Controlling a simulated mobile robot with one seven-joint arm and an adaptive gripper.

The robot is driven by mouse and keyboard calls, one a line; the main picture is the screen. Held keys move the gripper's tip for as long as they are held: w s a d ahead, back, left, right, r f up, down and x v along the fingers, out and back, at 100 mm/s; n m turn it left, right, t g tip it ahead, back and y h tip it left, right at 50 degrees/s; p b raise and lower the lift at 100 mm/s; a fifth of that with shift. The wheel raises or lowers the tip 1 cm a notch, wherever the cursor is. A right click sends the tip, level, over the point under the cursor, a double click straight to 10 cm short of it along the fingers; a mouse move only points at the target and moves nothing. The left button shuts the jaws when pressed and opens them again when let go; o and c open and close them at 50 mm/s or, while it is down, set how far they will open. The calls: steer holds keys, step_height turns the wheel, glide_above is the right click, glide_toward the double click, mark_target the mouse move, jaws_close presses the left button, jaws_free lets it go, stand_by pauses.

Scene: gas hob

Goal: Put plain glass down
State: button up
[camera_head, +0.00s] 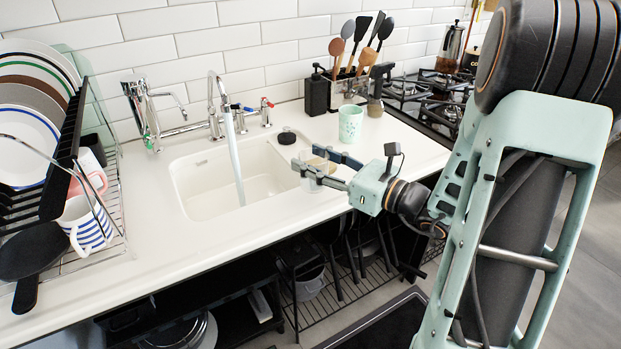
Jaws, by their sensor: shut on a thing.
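My gripper (309,160) reaches in from the right, at the right end of the sink. It is shut on the plain glass (313,184), a small clear tumbler. The fingers hide part of the glass, and its lower part shows below the near finger. The glass is over the white worktop (400,152) by the sink's right edge and looks upright. I cannot tell whether its base touches the worktop.
Water runs from the tap (218,95) into the white sink (205,190). A patterned pale green cup (350,123) stands behind my gripper, before the utensil holder (347,92). A dish rack (113,205) fills the left. Clear worktop lies right of the cup.

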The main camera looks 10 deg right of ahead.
steer(key=shift+w+a+f, duration=0.15)
steer(key=shift+f, duration=0.05)
steer(key=shift+w+a+f+b, duration=0.15)
steer(key=shift+f+b, duration=0.5)
steer(key=shift+f, duration=1.1)
steer(key=shift+f, duration=0.1)
steer(key=shift+f, duration=0.15)
steer(key=o, duration=1.3)
